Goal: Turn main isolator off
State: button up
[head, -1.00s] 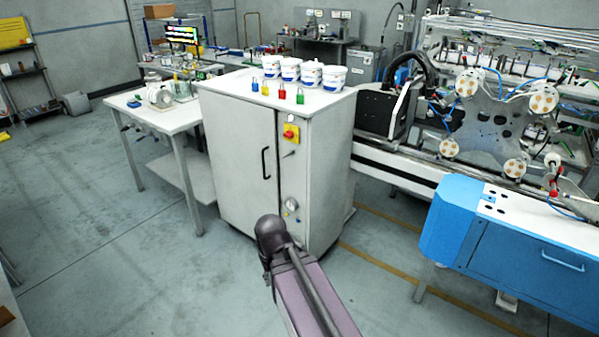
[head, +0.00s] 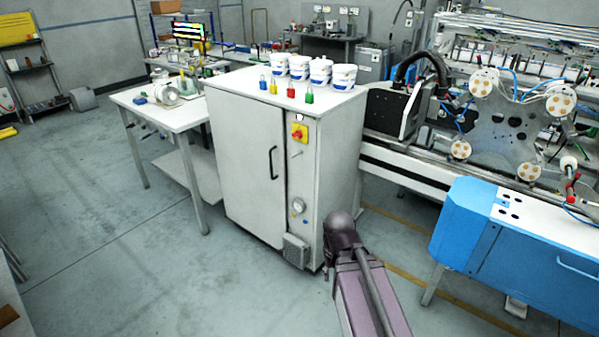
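The main isolator (head: 299,133) is a red rotary knob on a yellow plate, high on the right part of the front of a light grey cabinet (head: 247,165). It is in plain view, but it is too small for me to read the knob's position. My arm reaches up from the bottom of the head view, and its dark rounded joint is in front of the cabinet's lower right edge, below and to the right of the isolator. My gripper does not show.
Several white tubs (head: 319,71) and padlocks, including a green one (head: 309,97), stand on the cabinet top. A white table (head: 178,116) is at left, a blue machine housing (head: 467,222) at right. Open floor (head: 110,240) lies at front left.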

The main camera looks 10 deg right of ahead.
aim_at(297, 134)
jog(key=u, duration=0.05)
jog(key=i, duration=1)
jog(key=z, duration=0.05)
